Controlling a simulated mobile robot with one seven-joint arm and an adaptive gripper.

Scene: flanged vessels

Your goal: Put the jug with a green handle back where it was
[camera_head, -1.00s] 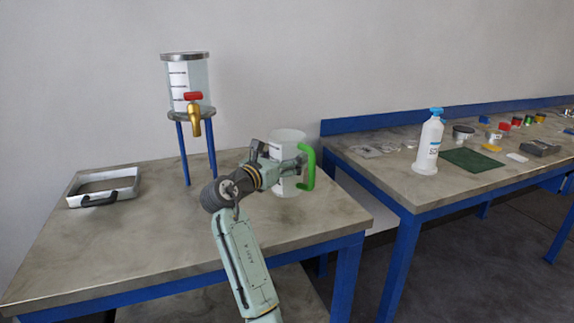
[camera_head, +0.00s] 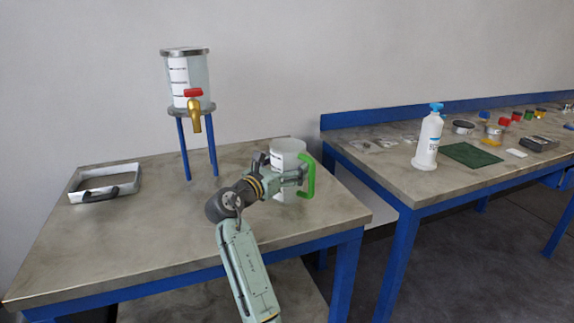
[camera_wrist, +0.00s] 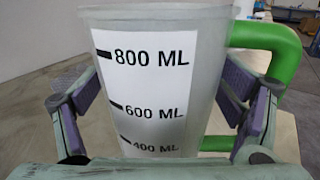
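The jug (camera_head: 288,155) is translucent white with a green handle (camera_head: 309,176) on its right side. It stands upright over the right part of the near table; I cannot tell whether its base touches the top. My gripper (camera_head: 284,178) is level with its body, the fingers around it. In the wrist view the jug (camera_wrist: 150,25) fills the middle, with its 800, 600 and 400 ML label facing me. My gripper (camera_wrist: 160,95) has a purple pad against each side of it. The green handle (camera_wrist: 283,45) is outside the right finger. The jug's base is hidden there.
A tank (camera_head: 190,80) with a gold tap (camera_head: 195,115) stands on blue legs at the table's back. A metal tray (camera_head: 105,183) lies at the left. The right table (camera_head: 400,185) holds a white bottle (camera_head: 428,140) and a green mat (camera_head: 470,155). The near table's middle is clear.

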